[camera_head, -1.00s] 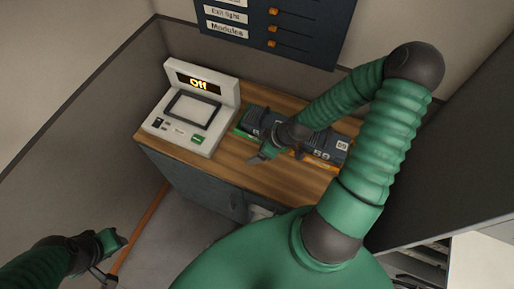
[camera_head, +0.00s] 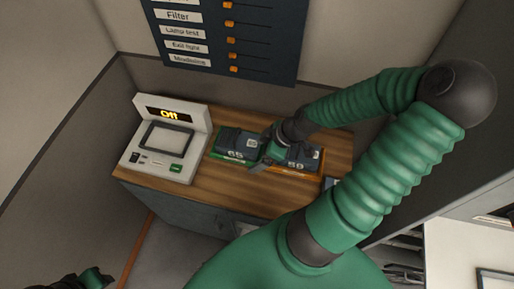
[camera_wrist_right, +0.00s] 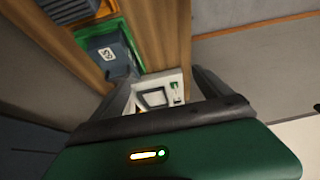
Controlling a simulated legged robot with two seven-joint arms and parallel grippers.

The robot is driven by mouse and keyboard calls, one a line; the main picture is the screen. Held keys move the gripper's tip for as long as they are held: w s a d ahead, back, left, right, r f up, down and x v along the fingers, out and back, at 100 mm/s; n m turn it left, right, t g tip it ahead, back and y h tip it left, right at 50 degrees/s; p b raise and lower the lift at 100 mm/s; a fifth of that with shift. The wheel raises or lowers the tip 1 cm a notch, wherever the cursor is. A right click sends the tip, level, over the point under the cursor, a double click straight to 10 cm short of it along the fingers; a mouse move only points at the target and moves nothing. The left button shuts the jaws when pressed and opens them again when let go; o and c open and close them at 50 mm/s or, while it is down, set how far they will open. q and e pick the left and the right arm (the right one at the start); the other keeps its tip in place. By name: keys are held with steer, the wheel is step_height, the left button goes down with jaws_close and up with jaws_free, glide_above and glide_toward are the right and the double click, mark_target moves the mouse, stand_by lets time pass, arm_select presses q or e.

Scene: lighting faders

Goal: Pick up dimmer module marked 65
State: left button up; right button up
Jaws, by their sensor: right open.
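The dimmer module marked 65 (camera_head: 236,143) is dark blue-grey with a white label and sits in a green-edged tray (camera_head: 228,158) on the wooden counter. In the right wrist view, a labelled module (camera_wrist_right: 108,48) in a green-edged tray shows at the upper left, outside the fingers. My right gripper (camera_head: 259,164) is open and empty, just right of module 65 and between it and a second module (camera_head: 297,156). Whether it touches either is unclear. My left gripper (camera_head: 95,279) is partly cut off at the bottom left, its jaws unclear.
The second module's tray (camera_head: 318,163) is orange-edged. A white console (camera_head: 164,143) reading "Off" stands left of the modules on the counter (camera_head: 200,193). A dark fader panel (camera_head: 235,40) hangs on the wall behind. The counter's front strip is clear.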

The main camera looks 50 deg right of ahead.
steer(key=shift+o, duration=0.8)
steer(key=w+d+f+g+b, duration=0.2)
steer(key=w+d+f+b, duration=0.2)
steer(key=f+b, duration=0.3)
steer(key=shift+w+d+b, duration=0.25)
steer(key=shift+b, duration=0.1)
steer(key=shift+g+h, duration=0.3)
steer(key=shift+g, duration=0.6)
steer(key=w+d+b, duration=0.1)
steer(key=w+d+f+b, duration=0.1)
steer(key=w+b, duration=0.1)
steer(key=w+d+b, duration=0.1)
steer(key=w+b, duration=0.1)
steer(key=shift+f, duration=0.4)
steer(key=g+h+b, duration=0.1)
steer(key=b, duration=0.4)
glide_toward(239, 140)
steer(key=s+r, duration=0.2)
step_height(239, 140, up, 3)
steer(key=w+a+h+b, duration=0.1)
steer(key=w+a+b, duration=0.1)
steer(key=f, duration=0.7)
steer(key=f+b, duration=0.1)
steer(key=f, duration=0.3)
steer(key=shift+w+d, duration=0.25)
steer(key=shift+d, duration=0.15)
step_height(239, 140, down, 5)
steer(key=shift+s, duration=0.2)
steer(key=shift+c, duration=0.4)
